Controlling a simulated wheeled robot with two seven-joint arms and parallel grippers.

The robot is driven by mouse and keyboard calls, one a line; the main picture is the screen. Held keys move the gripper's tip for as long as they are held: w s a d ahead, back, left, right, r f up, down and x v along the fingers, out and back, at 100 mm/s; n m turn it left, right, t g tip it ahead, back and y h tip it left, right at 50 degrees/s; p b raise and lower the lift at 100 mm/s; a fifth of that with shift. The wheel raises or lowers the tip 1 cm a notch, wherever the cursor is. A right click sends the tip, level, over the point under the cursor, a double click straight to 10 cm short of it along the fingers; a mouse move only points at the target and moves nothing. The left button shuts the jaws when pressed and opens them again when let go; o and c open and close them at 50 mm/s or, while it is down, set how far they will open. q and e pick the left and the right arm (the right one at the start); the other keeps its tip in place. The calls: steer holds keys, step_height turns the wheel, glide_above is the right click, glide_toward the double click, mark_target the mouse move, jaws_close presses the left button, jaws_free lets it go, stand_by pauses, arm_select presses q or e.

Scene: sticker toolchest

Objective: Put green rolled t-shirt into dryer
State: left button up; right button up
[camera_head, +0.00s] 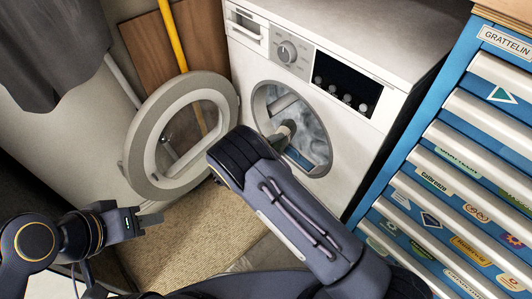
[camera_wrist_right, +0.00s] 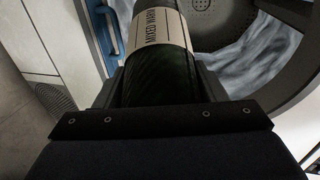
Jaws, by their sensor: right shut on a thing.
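The dryer (camera_head: 218,25) is the white front-loading machine at the top middle of the head view. Its round door (camera_head: 140,150) is swung open to the left. My right arm reaches to the drum opening. In the right wrist view my right gripper (camera_wrist_right: 150,85) is shut on a dark green roll, the green rolled t-shirt (camera_wrist_right: 160,75), with a pale lettered band around it. The roll points toward the drum (camera_wrist_right: 285,55); its far end is cut off at the top. My left gripper (camera_head: 150,217) is low at the left, away from the dryer, and appears empty; its finger gap is unclear.
A blue tool chest (camera_head: 395,160) with several stickered drawers stands right of the dryer. Something blue (camera_head: 297,158) shows low in the drum opening. A yellow pole (camera_head: 173,38) stands behind the door. A beige rug (camera_head: 200,240) covers the floor. Dark cloth (camera_head: 45,50) hangs at the upper left.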

steer(key=w+d+b, duration=0.2)
steer(key=w+d, duration=0.7)
steer(key=d, duration=0.2)
steer(key=w+d+b, duration=0.3)
steer(key=w+d, duration=0.6)
steer(key=d, duration=0.3)
stand_by(0.5)
steer(key=shift+d, duration=0.1)
steer(key=o, duration=1.1)
steer(key=shift+o, duration=0.2)
steer(key=p+v, duration=0.2)
steer(key=v, duration=0.5)
steer(key=shift+s+a+r+p, duration=0.2)
steer(key=shift+a+p, duration=0.1)
steer(key=shift+p, duration=0.1)
